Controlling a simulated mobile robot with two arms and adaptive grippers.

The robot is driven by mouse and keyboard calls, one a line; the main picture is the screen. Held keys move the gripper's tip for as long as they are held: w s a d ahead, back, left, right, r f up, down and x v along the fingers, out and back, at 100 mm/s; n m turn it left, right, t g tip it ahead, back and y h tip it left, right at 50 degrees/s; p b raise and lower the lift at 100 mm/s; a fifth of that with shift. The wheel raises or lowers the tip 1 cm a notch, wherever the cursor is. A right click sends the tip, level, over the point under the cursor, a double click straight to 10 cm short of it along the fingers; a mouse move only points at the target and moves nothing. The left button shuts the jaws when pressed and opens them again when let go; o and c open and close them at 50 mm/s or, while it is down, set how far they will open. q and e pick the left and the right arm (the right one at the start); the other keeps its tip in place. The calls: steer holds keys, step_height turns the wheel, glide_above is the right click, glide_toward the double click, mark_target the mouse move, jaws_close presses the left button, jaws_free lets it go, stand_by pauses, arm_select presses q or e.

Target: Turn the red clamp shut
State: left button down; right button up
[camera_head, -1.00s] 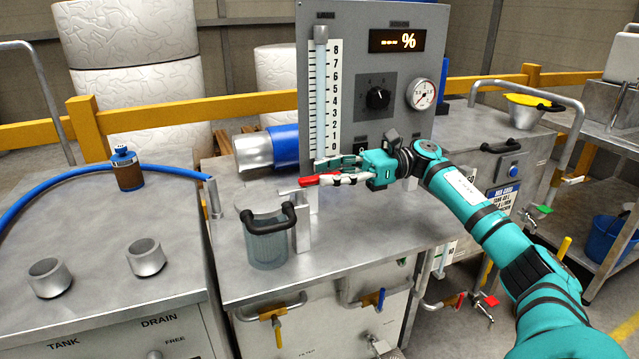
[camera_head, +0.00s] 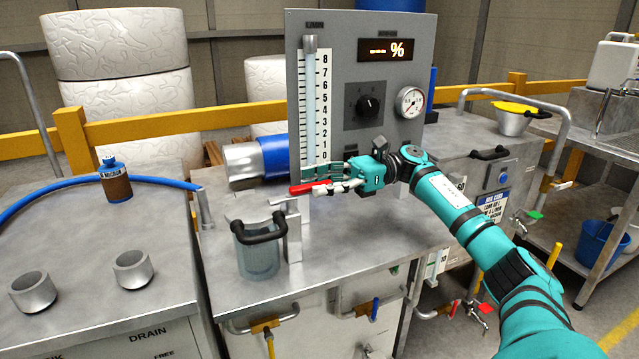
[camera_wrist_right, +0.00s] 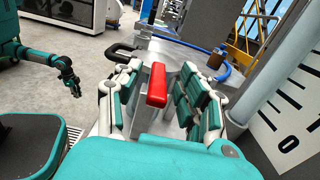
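The red clamp handle (camera_head: 310,187) sticks out to the right from a grey metal arm (camera_head: 284,199) on a post, beside the clear filter vessel (camera_head: 258,258) with its black handle. My right gripper (camera_head: 326,181) is at the red handle, with its fingers around it. In the right wrist view the red handle (camera_wrist_right: 157,85) lies between the spread fingers, with a gap visible on either side. A teal arm with a dark gripper (camera_wrist_right: 72,83), apparently my left one, hangs far off in the right wrist view; its fingers are too small to judge.
The gauge panel (camera_head: 343,85) stands close behind my right gripper. A blue-and-silver cylinder (camera_head: 256,158) lies behind the clamp. On the left bench are a brown bottle (camera_head: 115,180) and a blue hose (camera_head: 60,188). The steel bench top (camera_head: 350,235) in front is clear.

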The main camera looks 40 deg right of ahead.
steer(key=shift+d, duration=0.1)
steer(key=v, duration=1.2)
stand_by(0.4)
